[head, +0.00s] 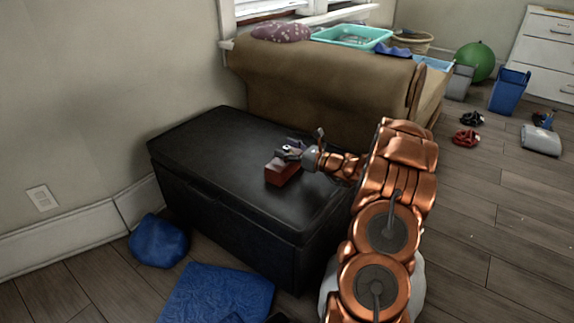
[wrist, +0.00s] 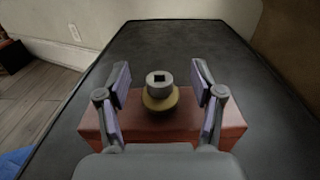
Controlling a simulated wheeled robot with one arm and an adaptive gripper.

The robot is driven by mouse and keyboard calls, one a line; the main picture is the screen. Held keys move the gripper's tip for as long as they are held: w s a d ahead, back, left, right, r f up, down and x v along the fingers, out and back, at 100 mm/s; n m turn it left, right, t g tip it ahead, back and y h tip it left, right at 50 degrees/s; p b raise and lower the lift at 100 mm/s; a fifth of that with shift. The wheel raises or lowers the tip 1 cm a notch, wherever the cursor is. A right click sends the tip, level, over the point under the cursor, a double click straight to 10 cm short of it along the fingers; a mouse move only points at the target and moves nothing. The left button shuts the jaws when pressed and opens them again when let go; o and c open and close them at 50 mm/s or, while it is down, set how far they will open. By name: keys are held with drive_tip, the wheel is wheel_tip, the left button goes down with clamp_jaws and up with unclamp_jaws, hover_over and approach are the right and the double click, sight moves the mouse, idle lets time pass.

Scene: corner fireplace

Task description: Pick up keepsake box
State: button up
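The keepsake box looks to be the reddish-brown box (head: 282,172) lying on top of the black chest (head: 215,142). In the wrist view the box (wrist: 178,128) spans below my gripper, with a small round piece (wrist: 159,92), grey above a yellowish base, at its middle. My gripper (head: 290,152) is at the box in the head view. In the wrist view my gripper (wrist: 160,85) has its two fingers apart, one on each side of the round piece, with a gap on both sides. The near part of the box is hidden by my gripper.
A brown sofa (head: 310,95) stands behind the chest, with a teal basket (head: 352,37) and a purple cushion (head: 282,32) on it. A blue bag (head: 158,241) and a blue cloth (head: 215,295) lie on the floor in front. The chest top left of the box is clear.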

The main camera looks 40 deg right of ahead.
clamp_jaws()
idle(0.3)
idle(0.3)
